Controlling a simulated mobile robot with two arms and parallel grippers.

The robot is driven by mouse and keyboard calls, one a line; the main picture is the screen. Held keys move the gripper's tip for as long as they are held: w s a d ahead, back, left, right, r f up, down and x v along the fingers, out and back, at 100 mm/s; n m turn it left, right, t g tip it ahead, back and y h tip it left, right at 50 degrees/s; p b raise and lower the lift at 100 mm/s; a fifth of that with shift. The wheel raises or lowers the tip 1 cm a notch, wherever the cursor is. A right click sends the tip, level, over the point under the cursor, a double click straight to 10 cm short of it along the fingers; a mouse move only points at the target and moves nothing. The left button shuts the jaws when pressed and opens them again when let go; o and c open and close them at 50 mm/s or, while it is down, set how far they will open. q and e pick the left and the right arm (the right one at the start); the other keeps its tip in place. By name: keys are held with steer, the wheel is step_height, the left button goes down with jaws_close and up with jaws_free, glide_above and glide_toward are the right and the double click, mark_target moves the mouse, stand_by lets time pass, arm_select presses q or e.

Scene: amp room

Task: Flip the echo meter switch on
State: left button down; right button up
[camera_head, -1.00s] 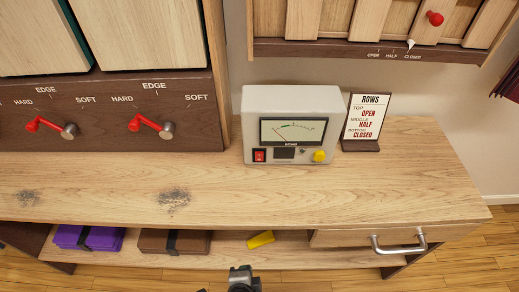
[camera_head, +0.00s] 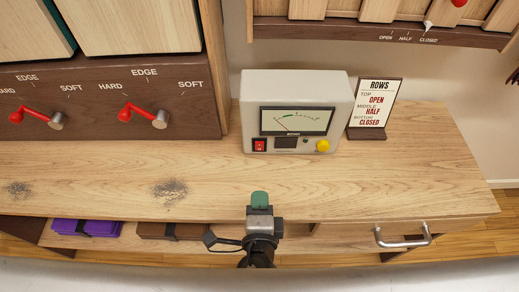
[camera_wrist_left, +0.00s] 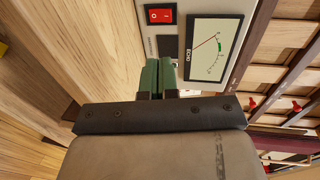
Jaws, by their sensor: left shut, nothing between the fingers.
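The echo meter (camera_head: 341,95) is a pale grey box standing on the wooden counter, with a dial (camera_head: 297,121) on its front. Its red rocker switch (camera_head: 259,145) is at the lower left of the front, and a yellow knob (camera_head: 323,146) is at the lower right. My left gripper (camera_head: 259,199) is in front of the meter, near the counter's front edge, below the switch in the picture. Its green fingertips are together and empty. In the left wrist view the closed fingertips (camera_wrist_left: 159,76) point toward the switch (camera_wrist_left: 160,16), apart from it. My right gripper is out of view.
A ROWS sign (camera_head: 374,104) stands right of the meter. Left is a dark panel (camera_head: 98,108) with red levers; above right is a slatted rack (camera_head: 395,33). The counter (camera_head: 110,168) is clear before the meter. A drawer handle (camera_head: 402,240) sticks out at front right.

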mark_target(259, 144)
arm_select(q)
steer(key=shift+w+f, duration=0.15)
steer(key=shift+w, duration=1)
steer(key=w+p, duration=0.1)
steer(key=w, duration=0.2)
steer(key=w+p, duration=0.1)
steer(key=w, duration=0.3)
steer(key=w+f, duration=0.1)
steer(key=w, duration=0.2)
steer(key=shift+w+f+p, duration=0.1)
steer(key=shift+w+p, duration=0.3)
steer(key=shift+w, duration=0.45)
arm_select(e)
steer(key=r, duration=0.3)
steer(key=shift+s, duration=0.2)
arm_select(q)
steer(key=shift+w, duration=0.3)
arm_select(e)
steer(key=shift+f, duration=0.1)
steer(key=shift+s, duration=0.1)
